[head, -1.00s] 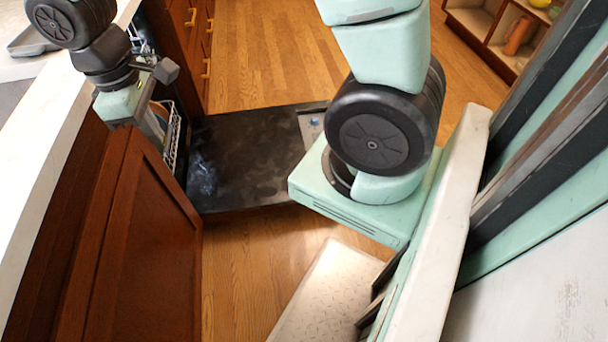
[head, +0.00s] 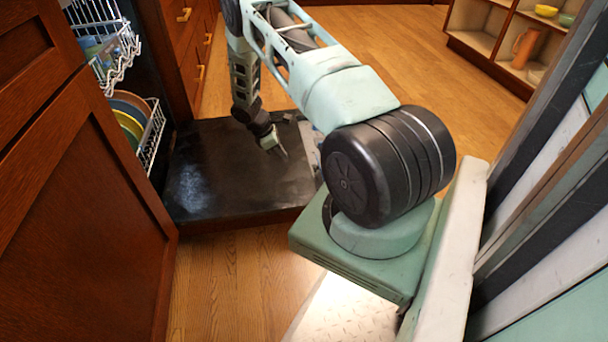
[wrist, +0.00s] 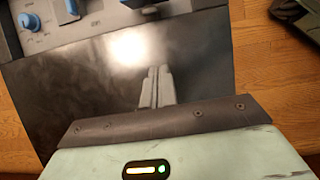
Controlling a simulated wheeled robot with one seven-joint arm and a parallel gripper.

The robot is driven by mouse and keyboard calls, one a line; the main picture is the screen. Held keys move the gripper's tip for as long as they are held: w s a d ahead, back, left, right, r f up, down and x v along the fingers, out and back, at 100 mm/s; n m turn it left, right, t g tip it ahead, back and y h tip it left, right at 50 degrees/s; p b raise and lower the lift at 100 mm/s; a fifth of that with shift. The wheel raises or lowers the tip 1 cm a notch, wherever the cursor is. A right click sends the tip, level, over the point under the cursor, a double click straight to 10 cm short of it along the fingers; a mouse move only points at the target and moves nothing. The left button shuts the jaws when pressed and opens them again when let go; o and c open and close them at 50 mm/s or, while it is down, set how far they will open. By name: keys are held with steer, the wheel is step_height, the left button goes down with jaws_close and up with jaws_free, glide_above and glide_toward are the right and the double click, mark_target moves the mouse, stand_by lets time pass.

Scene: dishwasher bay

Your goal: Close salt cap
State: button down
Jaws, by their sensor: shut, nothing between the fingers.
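The open dishwasher door (head: 225,185) lies flat, its dark inner face up. In the wrist view, a lighter grey panel (wrist: 95,31) along one edge of the door carries several blue parts: a round blue knob (wrist: 29,21), a second blue part (wrist: 72,8) and a third cut by the top edge. I cannot tell which of them is the salt cap, or whether it is open. My gripper (head: 280,153) is shut and empty above the dark door face. Its fingers (wrist: 159,69) point toward the panel and are apart from the blue parts.
Dish racks (head: 152,138) with colored plates show inside the dishwasher at left. A wooden cabinet front (head: 85,215) stands at near left, drawers (head: 187,50) beyond the door. Open shelves (head: 490,45) stand at the back right. The wooden floor (head: 390,40) between is clear.

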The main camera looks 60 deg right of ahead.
mark_target(300, 175)
steer(key=b+x, duration=0.4)
steer(key=x, duration=0.6)
steer(key=shift+d+f+b, duration=0.1)
steer(key=shift+f+b, duration=0.05)
steer(key=shift+b, duration=0.25)
steer(key=shift+s+d+b, duration=0.55)
steer(key=shift+s+d, duration=0.25)
steer(key=shift+s, duration=0.1)
steer(key=shift+s+d+r+b, duration=0.3)
steer(key=shift+s+d+r, duration=0.2)
steer(key=shift+s, duration=0.1)
steer(key=shift+d+r, duration=0.1)
steer(key=shift+r, duration=0.05)
steer(key=shift+s+d+r+p, duration=0.1)
steer(key=shift+r+p, duration=0.05)
steer(key=shift+p, duration=0.35)
steer(key=shift+t, duration=0.3)
